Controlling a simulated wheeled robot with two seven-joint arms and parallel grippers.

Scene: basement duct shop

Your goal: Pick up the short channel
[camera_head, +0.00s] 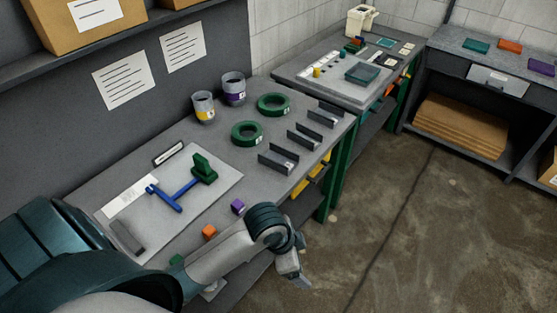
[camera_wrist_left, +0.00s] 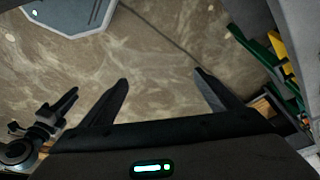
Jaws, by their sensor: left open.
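Three dark grey channels lie in a row along the right side of the near workbench: a near one (camera_head: 278,160), a middle one (camera_head: 303,138) and a far one (camera_head: 324,117). The near one looks longest; I cannot tell for sure which of the others is the short channel. My left gripper (camera_head: 303,282) hangs over the floor beyond the bench's front edge, apart from the channels. In the left wrist view my left gripper (camera_wrist_left: 161,78) is open and empty, with bare floor between its fingers. What looks like my right gripper (camera_wrist_left: 50,112) shows at the left edge there.
Two green rings (camera_head: 246,133) (camera_head: 274,104) and two cups (camera_head: 203,107) (camera_head: 233,88) stand behind the channels. A blue-and-green tool (camera_head: 178,192), an orange cube (camera_head: 209,232) and a purple cube (camera_head: 237,206) are nearer. A second bench (camera_head: 330,88) stands beyond. Floor on the right is clear.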

